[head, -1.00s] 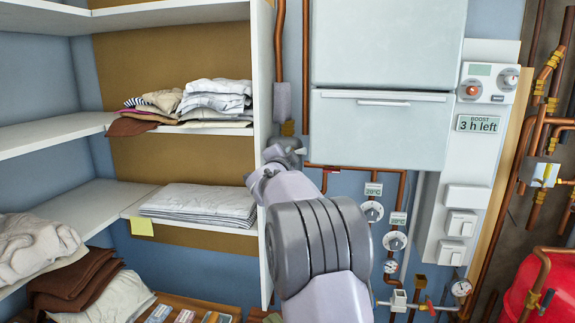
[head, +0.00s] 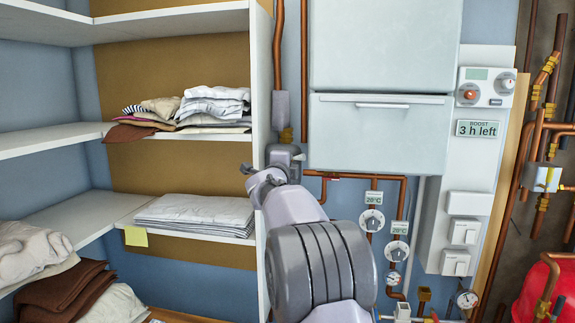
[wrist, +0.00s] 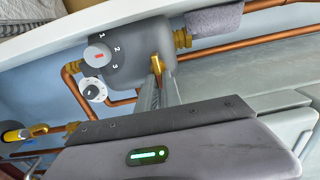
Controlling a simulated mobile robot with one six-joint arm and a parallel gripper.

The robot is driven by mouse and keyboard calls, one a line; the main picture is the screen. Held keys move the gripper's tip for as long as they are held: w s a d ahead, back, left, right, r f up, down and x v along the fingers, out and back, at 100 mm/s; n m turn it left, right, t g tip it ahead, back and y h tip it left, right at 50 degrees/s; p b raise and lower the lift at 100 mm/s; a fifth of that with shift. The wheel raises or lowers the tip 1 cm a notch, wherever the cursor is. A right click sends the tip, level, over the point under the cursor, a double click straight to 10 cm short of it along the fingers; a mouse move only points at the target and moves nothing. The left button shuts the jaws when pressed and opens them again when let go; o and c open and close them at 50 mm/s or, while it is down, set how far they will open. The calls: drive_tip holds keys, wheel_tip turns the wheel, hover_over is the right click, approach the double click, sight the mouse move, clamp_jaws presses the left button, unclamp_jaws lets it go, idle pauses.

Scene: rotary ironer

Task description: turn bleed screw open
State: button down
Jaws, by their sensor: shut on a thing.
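The bleed screw (wrist: 157,65) is a small brass piece on the front of a grey pump body (wrist: 125,55) in the wrist view. My gripper (wrist: 160,82) is shut on the screw, with a grey finger on each side of it. The pump has a dial (wrist: 97,54) with a red mark and the numbers 1, 2 and 3. In the head view, the pump (head: 284,150) shows by the shelf's side panel, above my wrist. My arm hides the screw and fingertips there.
The white shelf unit (head: 262,75) with folded laundry stands close to the left of the pump. Copper pipes and round dials (head: 372,220) are on the wall to the right. A white cabinet (head: 378,132) hangs above them.

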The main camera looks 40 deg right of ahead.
idle(0.4)
drive_tip(key=c, duration=1.5)
unclamp_jaws()
drive_tip(key=b+v, duration=0.1)
drive_tip(key=v, duration=1.6)
drive_tip(key=shift+s+a+b, duration=0.15)
drive_tip(key=shift+a+b, duration=0.05)
drive_tip(key=shift+b, duration=0.2)
drive_tip(key=shift+a, duration=0.1)
